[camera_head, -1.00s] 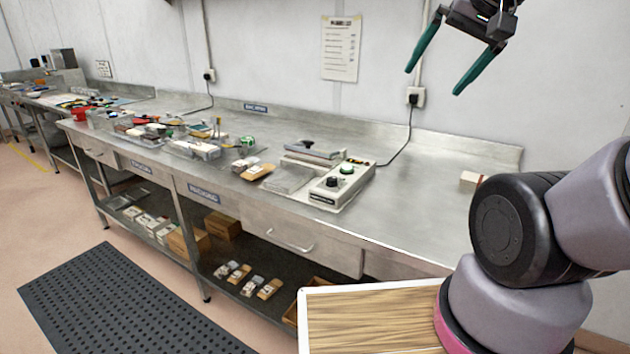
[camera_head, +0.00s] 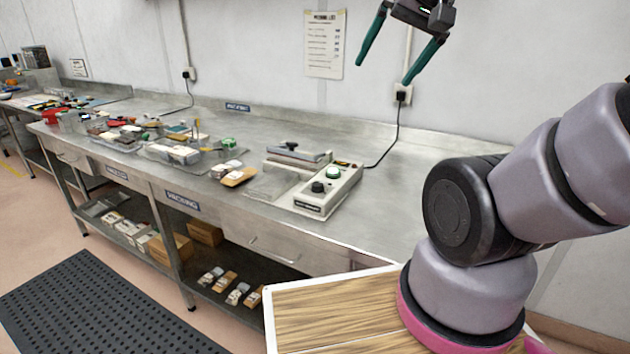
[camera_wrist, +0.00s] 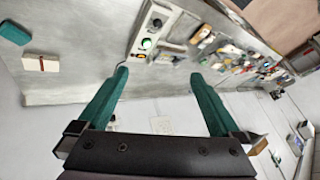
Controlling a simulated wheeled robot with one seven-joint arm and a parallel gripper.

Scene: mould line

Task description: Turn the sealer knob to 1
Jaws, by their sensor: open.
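The sealer (camera_head: 327,190) stands on the steel bench, a pale box with a sealing arm (camera_head: 300,151) at its back. Its black knob (camera_head: 318,187) is on the top panel, in front of a round green button (camera_head: 333,173). The knob's setting is too small to read. My gripper (camera_head: 384,73) is open and empty, high above the bench and behind the sealer in the picture. In the wrist view the sealer (camera_wrist: 147,36) shows beyond my open green fingers (camera_wrist: 160,76). The knob (camera_wrist: 157,22) shows there as a small dark spot.
A black cord runs from the sealer to a wall socket (camera_head: 402,95). Trays of packed goods (camera_head: 180,152) and a small brown-and-white pack (camera_head: 238,176) lie left of it. The bench right of the sealer (camera_head: 400,190) is clear. A white box (camera_wrist: 41,63) shows in the wrist view.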

